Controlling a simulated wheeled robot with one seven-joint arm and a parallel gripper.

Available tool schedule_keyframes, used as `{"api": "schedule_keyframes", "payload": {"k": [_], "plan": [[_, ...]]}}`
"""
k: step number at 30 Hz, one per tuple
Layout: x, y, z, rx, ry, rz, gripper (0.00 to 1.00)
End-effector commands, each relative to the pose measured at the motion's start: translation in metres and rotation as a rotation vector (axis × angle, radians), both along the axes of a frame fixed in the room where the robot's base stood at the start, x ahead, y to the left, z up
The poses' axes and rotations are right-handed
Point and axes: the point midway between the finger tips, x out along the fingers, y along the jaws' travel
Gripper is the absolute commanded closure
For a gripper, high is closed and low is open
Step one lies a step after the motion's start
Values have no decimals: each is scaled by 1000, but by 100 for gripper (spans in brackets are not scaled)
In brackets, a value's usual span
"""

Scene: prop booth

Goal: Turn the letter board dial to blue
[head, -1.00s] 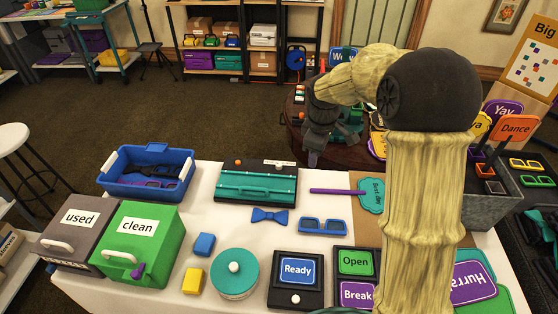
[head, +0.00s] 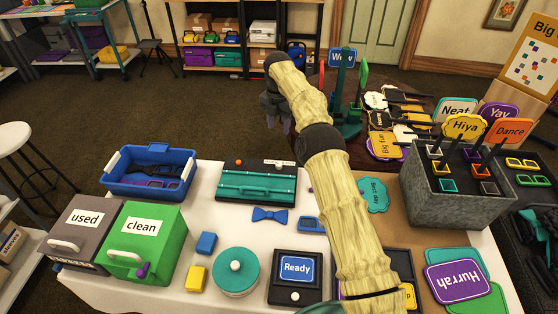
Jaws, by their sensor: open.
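No board with a clearly readable colour dial shows in the head view. A dark and teal board-like case (head: 257,184) lies at the back middle of the white table, with a small orange knob (head: 239,162) and a pale strip along its far edge. I cannot tell whether it is the letter board. A black panel with a blue "Ready" sign (head: 296,268) and a white knob (head: 295,296) lies at the front. My gripper (head: 279,124) is open, seen small and dark past the table's far edge, apart from everything. My arm hides part of the table's right side.
A blue bin (head: 150,184), a grey "used" box (head: 76,232) and a green "clean" box (head: 142,240) stand at left. A grey sign holder (head: 440,205) stands at right. A round dark table with signs (head: 384,145) is behind. Floor behind the bin is clear.

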Motion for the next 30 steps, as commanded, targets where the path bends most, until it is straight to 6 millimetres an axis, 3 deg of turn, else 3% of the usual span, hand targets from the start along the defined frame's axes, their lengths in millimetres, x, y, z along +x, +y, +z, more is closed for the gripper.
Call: {"api": "schedule_keyframes", "payload": {"k": [17,30], "plan": [[1,-1,-9,1,9,60,56],[1,-2,-74,0,12,59,56]]}}
